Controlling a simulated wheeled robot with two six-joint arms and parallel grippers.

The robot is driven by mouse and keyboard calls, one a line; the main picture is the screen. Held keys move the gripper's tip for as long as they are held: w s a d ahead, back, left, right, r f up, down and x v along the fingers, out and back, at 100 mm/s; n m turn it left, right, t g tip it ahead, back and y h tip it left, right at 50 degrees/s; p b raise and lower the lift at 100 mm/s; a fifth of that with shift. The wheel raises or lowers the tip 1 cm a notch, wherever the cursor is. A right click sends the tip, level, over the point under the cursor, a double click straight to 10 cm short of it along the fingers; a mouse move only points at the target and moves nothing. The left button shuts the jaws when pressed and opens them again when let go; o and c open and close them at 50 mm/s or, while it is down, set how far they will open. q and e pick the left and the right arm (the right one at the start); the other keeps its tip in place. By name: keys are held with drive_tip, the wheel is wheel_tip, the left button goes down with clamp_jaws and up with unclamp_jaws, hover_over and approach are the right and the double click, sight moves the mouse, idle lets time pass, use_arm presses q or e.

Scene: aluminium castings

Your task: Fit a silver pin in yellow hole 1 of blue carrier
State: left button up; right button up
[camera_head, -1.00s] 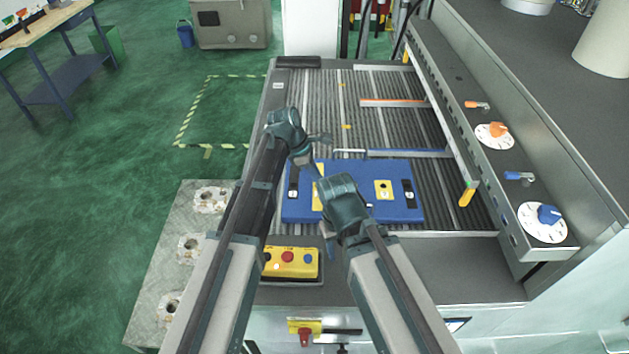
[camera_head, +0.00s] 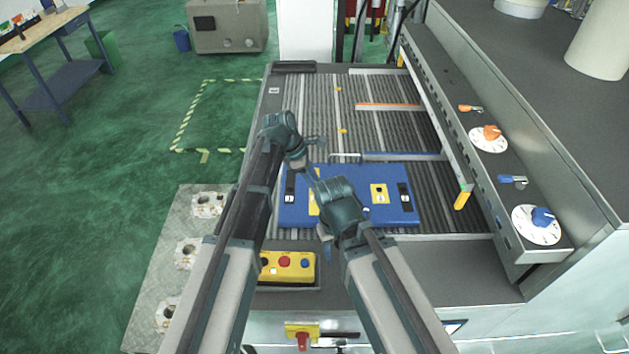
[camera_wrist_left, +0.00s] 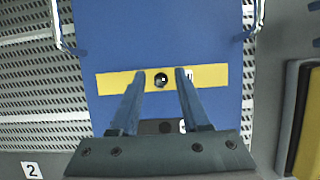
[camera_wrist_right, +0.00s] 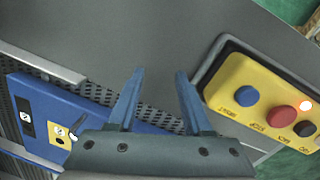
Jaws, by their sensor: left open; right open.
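The blue carrier (camera_head: 345,213) lies flat on the ribbed bed, with yellow and black patches on top. In the left wrist view a yellow strip (camera_wrist_left: 115,83) crosses the carrier. It has one dark round hole (camera_wrist_left: 161,79) with a small light spot inside; I cannot tell whether a pin is in it. A label beside the hole is partly hidden by a finger. My left gripper (camera_wrist_left: 159,73) is open and empty, its fingertips on either side of the hole in that view. My right gripper (camera_wrist_right: 160,71) is open and empty, near the carrier's front edge. I can make out no loose silver pin.
A yellow button box (camera_head: 290,264) stands in front of the carrier and close to my right gripper in its wrist view (camera_wrist_right: 265,100). A plate with pale castings (camera_head: 190,252) is at left. A control panel with dials (camera_head: 536,224) borders the bed at right.

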use_arm(q)
drive_tip(key=p+v, duration=1)
drive_tip(key=v, duration=0.1)
drive_tip(key=s+m+y, duration=0.2)
drive_tip(key=s+m, duration=0.5)
drive_tip(key=s+a+f+m+y, duration=0.1)
drive_tip(key=s+m, duration=0.6)
drive_tip(key=s, duration=0.1)
drive_tip(key=s+m+y, duration=0.2)
drive_tip(key=s+m, duration=0.4)
drive_tip(key=s, duration=0.2)
drive_tip(key=shift+a+f+m+y, duration=0.15)
drive_tip(key=shift+a+m+y, duration=0.15)
drive_tip(key=shift+m, duration=0.1)
drive_tip(key=shift+s+m, duration=0.1)
drive_tip(key=shift+m, duration=0.3)
